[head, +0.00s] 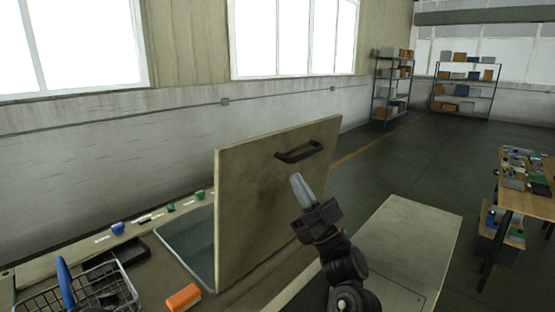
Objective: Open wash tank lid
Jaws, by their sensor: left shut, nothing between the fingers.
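The wash tank lid (245,215) is a flat beige panel that stands raised, nearly upright, at the right side of the tank opening (190,245). The opening is uncovered, with a grey-green inside. A dark bar handle (299,151) sits near the top of the lid face turned towards me. My left gripper (298,182) is shut and empty, its pale fingertips just below the handle in the picture. It overlaps the lid's right part; I cannot tell whether it touches the lid. My right gripper is not in view.
A wire basket (38,300) with a blue handle, a black tray (128,252) and an orange block (183,298) lie on the bench at left. A pale flat-topped box (415,240) stands right of my arm. A cluttered wooden table (530,202) is at far right. Open floor lies beyond.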

